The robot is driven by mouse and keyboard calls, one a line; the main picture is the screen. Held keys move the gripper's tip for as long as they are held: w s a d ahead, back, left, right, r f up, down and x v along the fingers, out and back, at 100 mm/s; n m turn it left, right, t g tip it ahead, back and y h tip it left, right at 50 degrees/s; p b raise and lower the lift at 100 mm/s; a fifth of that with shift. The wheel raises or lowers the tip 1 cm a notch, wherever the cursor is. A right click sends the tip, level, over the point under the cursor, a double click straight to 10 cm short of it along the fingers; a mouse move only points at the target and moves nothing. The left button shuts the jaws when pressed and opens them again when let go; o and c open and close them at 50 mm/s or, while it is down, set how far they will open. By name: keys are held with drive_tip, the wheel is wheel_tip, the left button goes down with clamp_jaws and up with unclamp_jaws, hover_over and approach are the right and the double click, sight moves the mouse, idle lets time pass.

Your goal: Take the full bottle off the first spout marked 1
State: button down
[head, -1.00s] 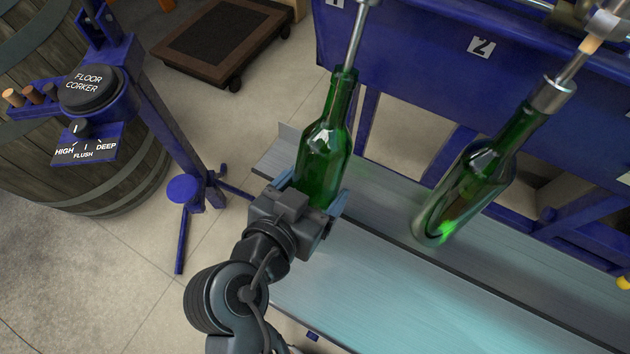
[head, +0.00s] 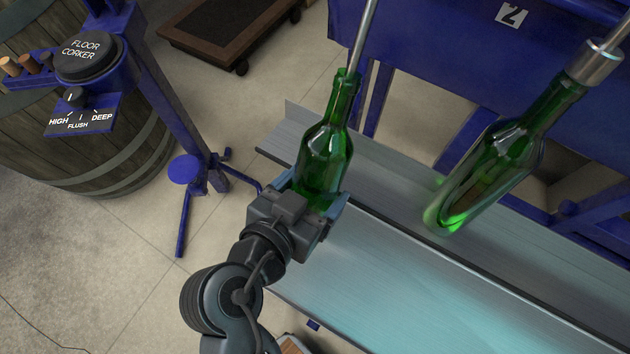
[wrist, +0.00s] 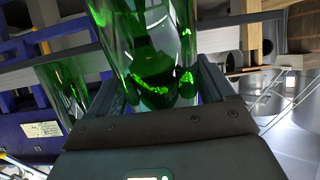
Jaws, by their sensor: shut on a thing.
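My gripper (head: 311,198) is shut on the green bottle (head: 325,155) low on its body. The bottle stands tilted slightly, neck up, under the first spout, a thin metal tube (head: 365,32). The tube's lower end meets the bottle's mouth; how far it reaches inside is hard to tell. The number 1 mark is out of view now. In the wrist view the held bottle (wrist: 150,50) fills the space between the fingers. The liquid level is unclear.
A second green bottle (head: 495,165) hangs at the spout marked 2 (head: 512,14), to the right. A metal shelf (head: 400,270) lies below. The blue floor corker (head: 90,60) and barrel (head: 110,165) stand left, with a low dolly (head: 225,30) behind. Floor between is open.

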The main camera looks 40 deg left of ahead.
drive_tip(key=shift+s+d+f+b, duration=0.15)
drive_tip(key=shift+s+f+b, duration=0.45)
drive_tip(key=shift+f+b, duration=0.65)
drive_tip(key=shift+s+d+f+b, duration=0.1)
drive_tip(key=shift+s+f+b, duration=0.55)
drive_tip(key=shift+f+b, duration=0.65)
drive_tip(key=shift+s+d+f+b, duration=0.15)
drive_tip(key=shift+s+f+b, duration=0.6)
drive_tip(key=shift+f, duration=0.8)
drive_tip(key=shift+r, duration=0.2)
drive_tip(key=f+v, duration=0.1)
drive_tip(key=v, duration=0.6)
drive_tip(key=shift+s+p, duration=0.2)
drive_tip(key=shift+p, duration=0.25)
